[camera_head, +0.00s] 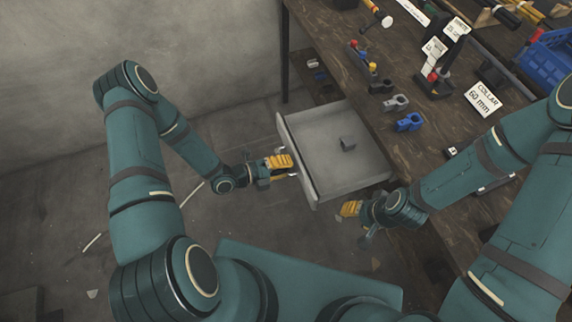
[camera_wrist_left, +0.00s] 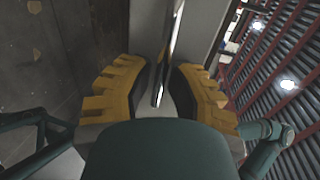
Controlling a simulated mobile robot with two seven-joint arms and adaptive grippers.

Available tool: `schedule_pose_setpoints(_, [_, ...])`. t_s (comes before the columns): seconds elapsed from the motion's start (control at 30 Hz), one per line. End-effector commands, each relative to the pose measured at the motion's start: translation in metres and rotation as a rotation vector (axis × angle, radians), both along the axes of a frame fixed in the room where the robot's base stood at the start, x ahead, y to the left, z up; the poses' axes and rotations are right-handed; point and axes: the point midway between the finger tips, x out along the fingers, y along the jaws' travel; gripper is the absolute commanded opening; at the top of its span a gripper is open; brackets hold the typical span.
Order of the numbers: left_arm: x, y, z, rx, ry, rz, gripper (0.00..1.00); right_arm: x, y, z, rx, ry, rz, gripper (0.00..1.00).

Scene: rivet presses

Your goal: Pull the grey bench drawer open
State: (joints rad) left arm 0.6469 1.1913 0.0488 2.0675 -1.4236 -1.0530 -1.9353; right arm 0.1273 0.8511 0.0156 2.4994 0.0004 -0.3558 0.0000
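The grey bench drawer (camera_head: 335,150) stands well out from under the bench in the head view, its inside showing. Its front panel (camera_head: 297,160) faces left, towards my left gripper (camera_head: 280,163). The yellow fingers of my left gripper are at the drawer's handle (camera_head: 292,176). In the left wrist view my left gripper (camera_wrist_left: 160,85) has its fingers apart, with the thin metal handle (camera_wrist_left: 168,60) between them and gaps showing at its sides. My right gripper (camera_head: 350,208) is beside the drawer's near corner; its finger opening is too small to tell.
The wooden bench (camera_head: 400,135) carries blue and grey clamp-like parts, a label reading COLLAR 60 mm (camera_head: 484,99) and a blue crate (camera_head: 548,60). The floor left of the drawer is mostly clear.

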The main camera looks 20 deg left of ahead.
Motion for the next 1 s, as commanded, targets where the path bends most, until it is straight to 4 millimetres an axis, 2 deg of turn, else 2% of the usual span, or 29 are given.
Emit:
schedule_pose_setpoints(0.33, [0.0,0.0,0.0,0.0,0.0,0.0,0.39,0.0,0.0,0.0,0.0,0.0,0.0,0.47])
schedule_pose_setpoints(0.47, [-0.004,0.007,0.001,0.002,-0.001,0.002,0.39,0.0,0.0,0.0,0.0,0.0,0.0,0.47])
schedule_pose_setpoints(1.0, [-0.059,0.083,0.022,0.002,-0.001,0.003,0.39,0.0,0.0,0.0,0.0,0.0,0.0,0.47])
